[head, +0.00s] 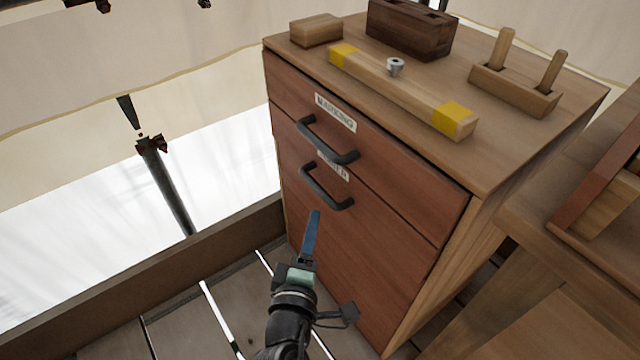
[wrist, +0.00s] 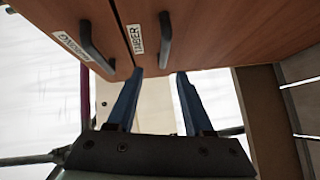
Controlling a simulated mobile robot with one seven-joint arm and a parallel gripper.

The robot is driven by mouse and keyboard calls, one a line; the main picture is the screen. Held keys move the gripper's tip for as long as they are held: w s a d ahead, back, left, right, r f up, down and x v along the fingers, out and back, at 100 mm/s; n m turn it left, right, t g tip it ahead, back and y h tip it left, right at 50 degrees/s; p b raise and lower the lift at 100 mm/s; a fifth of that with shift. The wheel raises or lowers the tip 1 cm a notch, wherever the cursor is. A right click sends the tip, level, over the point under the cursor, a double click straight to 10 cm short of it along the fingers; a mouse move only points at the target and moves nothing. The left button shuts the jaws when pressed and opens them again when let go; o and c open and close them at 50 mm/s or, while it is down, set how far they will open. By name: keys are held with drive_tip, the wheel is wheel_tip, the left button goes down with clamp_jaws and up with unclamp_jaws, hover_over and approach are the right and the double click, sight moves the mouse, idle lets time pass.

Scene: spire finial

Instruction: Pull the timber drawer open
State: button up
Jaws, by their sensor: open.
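The timber drawer (head: 350,245) is the lower, larger reddish-brown front of a wooden cabinet; it looks closed, flush with the drawer above. Its dark bar handle (head: 325,188) partly covers its label in the head view. In the wrist view the timber handle (wrist: 165,40) stands beside a label that ends in "MBER". My gripper (head: 315,213) is just below this handle, apart from it. The wrist view shows my gripper's two blue fingers (wrist: 160,73) open with nothing between them, and the handle lies beyond the tips.
The marking drawer (head: 375,155) with a similar handle (head: 325,142) is just above. On the cabinet top (head: 465,155) lie a yellow-ended wooden bar (head: 400,88), a dark block (head: 410,28) and a pegged holder (head: 515,88). A wooden bench (head: 570,225) stands at the right.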

sight(319, 193)
drive_tip(key=w+b, duration=0.1)
drive_tip(key=w, duration=0.2)
drive_tip(key=w+d+f+b, duration=0.1)
drive_tip(key=w, duration=0.3)
drive_tip(key=w+f+b, duration=0.1)
drive_tip(key=w, duration=0.3)
drive_tip(key=shift+w+d+f+b, duration=0.1)
drive_tip(key=shift+d+f+b, duration=0.2)
drive_tip(key=shift+b, duration=0.1)
drive_tip(key=shift+w, duration=0.65)
clamp_jaws()
idle(0.5)
